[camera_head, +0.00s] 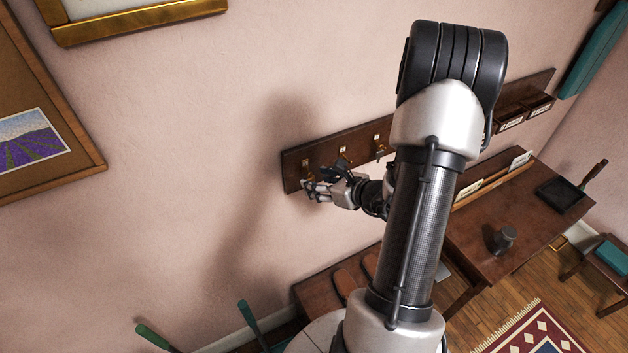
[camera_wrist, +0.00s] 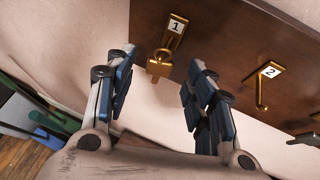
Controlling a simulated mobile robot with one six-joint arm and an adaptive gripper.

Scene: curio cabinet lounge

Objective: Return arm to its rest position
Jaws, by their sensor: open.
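My gripper (camera_head: 312,188) is at the left end of a dark wooden hook board (camera_head: 295,163) on the pink wall. In the wrist view my gripper (camera_wrist: 158,78) is open, with one finger on each side of a small brass piece (camera_wrist: 159,67). The piece hangs at the brass hook (camera_wrist: 174,38) labelled 1; I cannot tell whether it is a key or a small padlock. No finger is seen closed on it. My arm reaches up and over to the board, covering its middle in the head view.
Hook 2 (camera_wrist: 263,92) looks empty. A wooden desk (camera_head: 525,225) with a grey cup-like object (camera_head: 501,239) and a black tray (camera_head: 561,195) stands right of my arm. A low bench (camera_head: 318,290) is below the board.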

